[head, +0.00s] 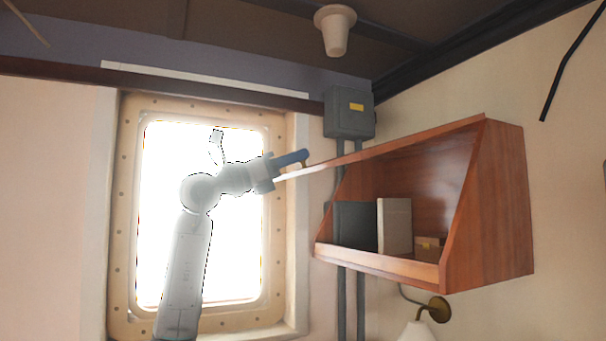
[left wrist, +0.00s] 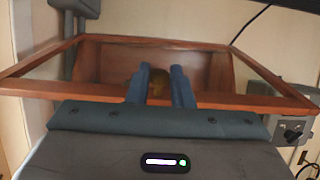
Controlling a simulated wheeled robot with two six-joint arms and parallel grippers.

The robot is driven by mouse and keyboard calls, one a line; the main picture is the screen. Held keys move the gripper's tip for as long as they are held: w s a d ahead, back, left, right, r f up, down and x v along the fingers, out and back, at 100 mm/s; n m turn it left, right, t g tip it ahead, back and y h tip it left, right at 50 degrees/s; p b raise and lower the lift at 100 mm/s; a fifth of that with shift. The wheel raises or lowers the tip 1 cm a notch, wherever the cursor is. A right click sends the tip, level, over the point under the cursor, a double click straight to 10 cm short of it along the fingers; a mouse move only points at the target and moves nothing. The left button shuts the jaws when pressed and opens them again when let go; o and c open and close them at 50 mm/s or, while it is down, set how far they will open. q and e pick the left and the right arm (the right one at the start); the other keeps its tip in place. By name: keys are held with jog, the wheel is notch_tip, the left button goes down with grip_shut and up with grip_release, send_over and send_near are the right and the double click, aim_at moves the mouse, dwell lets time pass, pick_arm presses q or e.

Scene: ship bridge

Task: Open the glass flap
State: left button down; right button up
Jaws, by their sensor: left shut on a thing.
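The glass flap (head: 405,145) is a wood-framed pane hinged at the top of a wooden wall cabinet. In the head view it is raised and seen nearly edge-on, slanting down to the left from the cabinet's top. My left gripper (head: 300,158) is at its free left end. In the left wrist view the flap's front bar (left wrist: 70,90) crosses the picture. The blue fingers of my left gripper (left wrist: 159,78) reach over that bar, shut on a small brownish knob (left wrist: 157,88) between them. The fingers partly hide the knob. My right gripper is out of view.
The cabinet (head: 487,210) stands open at the front, with a dark binder (head: 355,226), a pale book (head: 395,228) and a small brown box (head: 428,248) inside. A grey junction box (head: 348,113) is left of it. A wall lamp (head: 437,309) hangs below.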

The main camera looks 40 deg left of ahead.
pick_arm(q)
notch_tip(320, 180, up, 8)
jog(key=g, duration=0.1)
jog(key=shift+s+a+r+g+y+p, duration=0.15)
jog(key=shift+s+a+g+y+p, duration=0.1)
jog(key=shift+s+g+y+p, duration=0.15)
jog(key=c, duration=2.2)
grip_release()
jog(key=shift+d+r, duration=0.1)
jog(key=c, duration=1.3)
grip_release()
jog(key=shift+w, duration=0.2)
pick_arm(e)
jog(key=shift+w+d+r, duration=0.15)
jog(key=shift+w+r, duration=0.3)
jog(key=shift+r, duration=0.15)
pick_arm(q)
jog(key=shift+s+f, duration=0.1)
jog(key=shift+f, duration=0.1)
